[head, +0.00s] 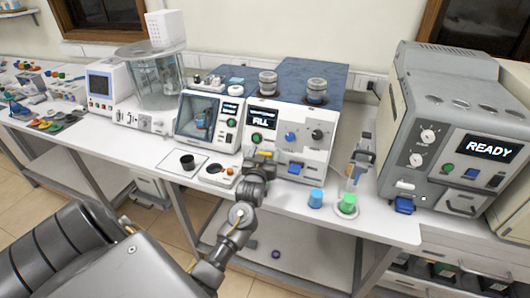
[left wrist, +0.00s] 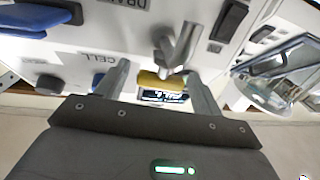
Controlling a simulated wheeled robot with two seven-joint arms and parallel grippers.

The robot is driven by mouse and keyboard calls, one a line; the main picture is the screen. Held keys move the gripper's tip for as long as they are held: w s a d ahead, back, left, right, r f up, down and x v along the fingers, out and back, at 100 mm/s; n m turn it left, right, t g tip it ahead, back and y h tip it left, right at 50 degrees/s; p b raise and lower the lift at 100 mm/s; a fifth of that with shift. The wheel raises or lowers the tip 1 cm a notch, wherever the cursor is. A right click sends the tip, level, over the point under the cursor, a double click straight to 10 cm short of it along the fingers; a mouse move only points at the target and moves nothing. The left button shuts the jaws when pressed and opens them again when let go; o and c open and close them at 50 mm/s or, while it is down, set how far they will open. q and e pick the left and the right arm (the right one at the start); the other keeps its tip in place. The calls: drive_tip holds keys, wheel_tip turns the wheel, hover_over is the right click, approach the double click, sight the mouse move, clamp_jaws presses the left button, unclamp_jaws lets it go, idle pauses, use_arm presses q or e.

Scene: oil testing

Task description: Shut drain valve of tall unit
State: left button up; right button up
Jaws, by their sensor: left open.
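The tall unit (head: 320,153), a white cabinet with a dark blue top, shows FILL on its screen in the head view. A metal valve with a yellow handle (head: 265,154) sits low on its front. In the left wrist view, the metal valve body (left wrist: 178,45) and its yellow handle (left wrist: 160,84) are near a partly cut-off label beginning "DRA". My left gripper (head: 262,165) is at the valve. In the left wrist view, the left gripper (left wrist: 160,75) is open, with the yellow handle between its fingers. Contact cannot be told. My right gripper is out of view.
A blue lever (head: 295,168) sticks out right of the valve. A smaller windowed unit (head: 205,130) stands close on the left. A black cup (head: 187,162) is on the bench. Blue (head: 316,198) and green-based (head: 347,206) items stand near the front edge. A grey READY machine (head: 440,150) is at right.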

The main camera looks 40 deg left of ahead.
use_arm(q)
drive_tip(key=shift+c, duration=0.5)
drive_tip(key=shift+c, duration=1.1)
drive_tip(key=c, duration=0.7)
drive_tip(key=shift+o, duration=0.2)
drive_tip(key=shift+a+m+h, duration=0.1)
drive_tip(key=shift+m+h, duration=0.3)
drive_tip(key=shift+h, duration=0.1)
drive_tip(key=shift+m+t+h, duration=0.4)
drive_tip(key=shift+t+h, duration=0.1)
drive_tip(key=shift+h, duration=0.1)
drive_tip(key=o, duration=1)
drive_tip(key=shift+s, duration=0.1)
